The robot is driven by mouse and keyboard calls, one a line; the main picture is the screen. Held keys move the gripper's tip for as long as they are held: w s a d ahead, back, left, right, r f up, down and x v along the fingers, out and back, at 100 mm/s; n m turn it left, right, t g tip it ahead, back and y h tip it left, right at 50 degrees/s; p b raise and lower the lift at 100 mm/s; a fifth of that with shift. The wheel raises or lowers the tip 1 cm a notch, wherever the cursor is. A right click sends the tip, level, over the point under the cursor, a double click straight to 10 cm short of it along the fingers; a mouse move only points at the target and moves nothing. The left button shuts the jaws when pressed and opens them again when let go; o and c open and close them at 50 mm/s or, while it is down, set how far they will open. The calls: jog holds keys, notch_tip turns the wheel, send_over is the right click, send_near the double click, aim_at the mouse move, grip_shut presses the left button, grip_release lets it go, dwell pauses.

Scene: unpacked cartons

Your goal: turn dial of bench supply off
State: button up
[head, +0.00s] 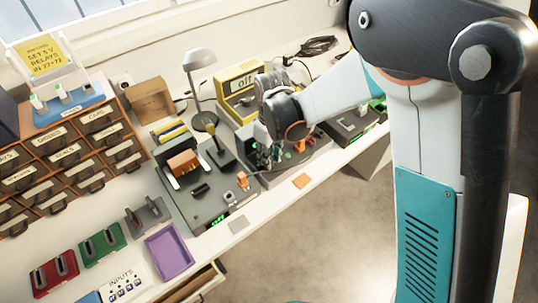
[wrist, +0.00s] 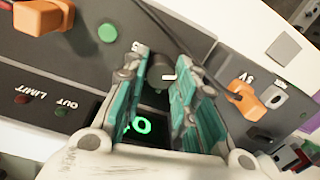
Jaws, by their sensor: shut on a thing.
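The bench supply is a dark grey unit; in the wrist view its panel (wrist: 80,72) carries the labels OUT, LIMIT and 5V. A small dark dial (wrist: 160,74) with a pale mark sits between the two teal fingers of my gripper (wrist: 166,88), which is shut on it. The fingers hide the dial's sides. A green-lit display (wrist: 136,127) shows partly between the fingers; I cannot read it whole. In the head view my gripper (head: 272,153) is down at the supply (head: 316,152), and the dial is hidden there.
An orange plug (wrist: 245,100) sits right of the fingers, and a green button (wrist: 107,33) and an orange part (wrist: 45,15) lie left.

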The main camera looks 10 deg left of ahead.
jog(key=o, duration=1.1)
jog(key=shift+a, duration=0.1)
jog(key=shift+r, duration=0.1)
jog(key=r, duration=1.1)
jog(key=shift+w+r, duration=0.3)
jog(key=shift+r, duration=0.1)
